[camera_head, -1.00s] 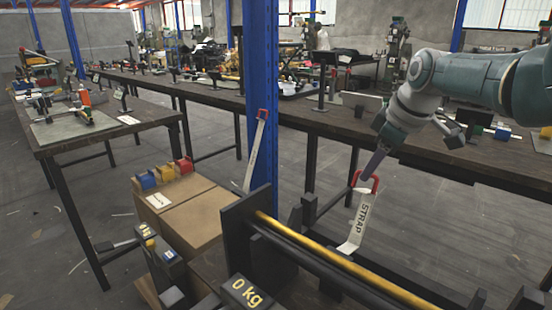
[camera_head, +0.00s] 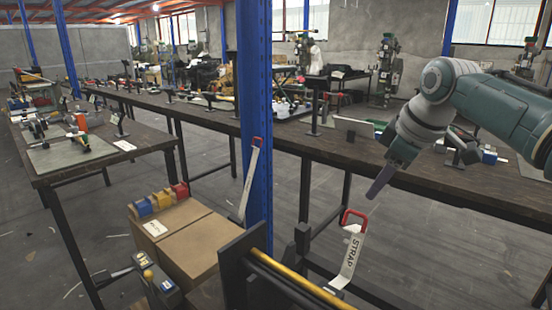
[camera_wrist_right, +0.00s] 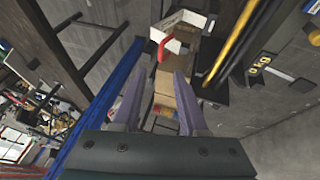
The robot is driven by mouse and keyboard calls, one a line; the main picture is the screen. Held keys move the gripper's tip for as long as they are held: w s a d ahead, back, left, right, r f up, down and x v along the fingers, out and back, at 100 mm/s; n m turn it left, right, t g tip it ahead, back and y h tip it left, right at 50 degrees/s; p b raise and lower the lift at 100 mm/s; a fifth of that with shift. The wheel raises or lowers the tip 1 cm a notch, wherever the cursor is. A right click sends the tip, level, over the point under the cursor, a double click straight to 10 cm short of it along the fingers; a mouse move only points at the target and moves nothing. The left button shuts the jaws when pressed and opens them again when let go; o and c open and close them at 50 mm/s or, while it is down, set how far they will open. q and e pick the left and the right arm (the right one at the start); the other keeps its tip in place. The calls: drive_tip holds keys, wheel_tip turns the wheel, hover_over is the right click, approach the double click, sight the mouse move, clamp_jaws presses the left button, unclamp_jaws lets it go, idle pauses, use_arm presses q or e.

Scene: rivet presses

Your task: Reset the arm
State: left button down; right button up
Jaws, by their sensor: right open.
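My right gripper (camera_head: 378,188) hangs at the right of the head view, its purple fingers angled down and left. It is above the white strap (camera_head: 350,262) marked "STRAP", apart from its red handle (camera_head: 354,217). In the right wrist view, the two fingers of my right gripper (camera_wrist_right: 160,76) are spread with nothing held between them. The red handle (camera_wrist_right: 162,47) and white strap (camera_wrist_right: 180,18) lie beyond the fingertips. My left gripper is in no view.
A blue post (camera_head: 254,120) stands left of the strap, with a second white strap (camera_head: 249,185) beside it. Cardboard boxes (camera_head: 190,255) and a yellow bar (camera_head: 295,280) are at the front. Long dark workbenches (camera_head: 440,187) with tools run behind. Open floor (camera_head: 225,170) lies between benches.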

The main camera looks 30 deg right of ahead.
drive_tip(key=shift+s+r, duration=0.3)
drive_tip(key=shift+r, duration=0.25)
drive_tip(key=s+a+f+g+p, duration=0.1)
drive_tip(key=s+a+f, duration=0.3)
drive_tip(key=s+a, duration=0.3)
drive_tip(key=s+a+f+g+p, duration=0.1)
drive_tip(key=s+a+f, duration=0.2)
drive_tip(key=s+a, duration=0.45)
drive_tip(key=s+a+r+m+y+p, duration=0.1)
drive_tip(key=s+a+r+m, duration=0.1)
drive_tip(key=s+a, duration=0.3)
drive_tip(key=s+a+r+m, duration=0.1)
drive_tip(key=s+a+r, duration=0.15)
drive_tip(key=s, duration=0.45)
wheel_tip(320, 180, up, 38)
drive_tip(key=p, duration=3.8)
